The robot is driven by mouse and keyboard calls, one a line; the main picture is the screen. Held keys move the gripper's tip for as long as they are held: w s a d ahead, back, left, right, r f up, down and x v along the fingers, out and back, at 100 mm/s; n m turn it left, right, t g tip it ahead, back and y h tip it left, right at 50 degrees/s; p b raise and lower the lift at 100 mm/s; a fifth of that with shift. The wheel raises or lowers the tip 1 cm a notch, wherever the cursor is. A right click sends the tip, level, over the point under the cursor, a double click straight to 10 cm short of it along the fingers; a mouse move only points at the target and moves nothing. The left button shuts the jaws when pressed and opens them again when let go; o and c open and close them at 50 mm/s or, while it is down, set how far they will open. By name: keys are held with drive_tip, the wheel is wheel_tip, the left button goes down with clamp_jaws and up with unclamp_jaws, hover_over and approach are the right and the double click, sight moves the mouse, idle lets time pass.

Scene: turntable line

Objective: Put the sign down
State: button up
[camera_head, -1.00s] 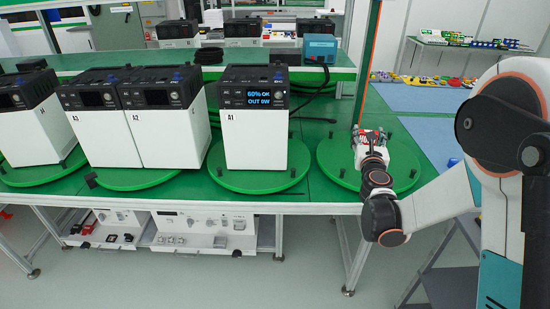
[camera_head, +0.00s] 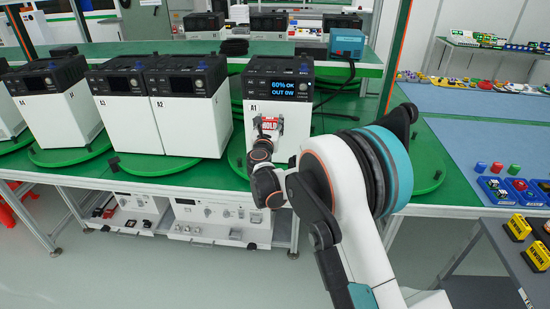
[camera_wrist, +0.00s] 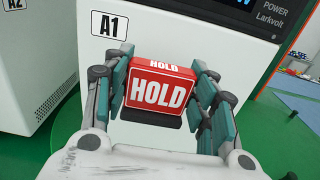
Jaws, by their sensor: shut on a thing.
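The red sign (camera_wrist: 158,88) has white HOLD lettering and a dark strip along its bottom. My gripper (camera_wrist: 160,72) is shut on it, with fingers at its left and right sides. In the wrist view the sign is upright, in front of the white face of unit A1 (camera_wrist: 215,38). In the head view the sign (camera_head: 269,122) covers part of A1's front below its label, and my gripper (camera_head: 266,135) is partly hidden by my wrist. I cannot tell whether the sign touches the unit or the green surface.
A1 stands on a green turntable (camera_head: 236,160). Units A2 (camera_head: 188,120) and A3 (camera_head: 130,123) stand left of it. Blue trays (camera_head: 500,190) with coloured buttons lie at right. Yellow signs (camera_head: 517,228) stand on a dark table near the right edge.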

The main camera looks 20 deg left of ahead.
wheel_tip(320, 180, down, 18)
drive_tip(key=b, duration=0.6)
drive_tip(key=shift+f, duration=0.25)
drive_tip(key=shift+r, duration=0.1)
drive_tip(key=o, duration=1.1)
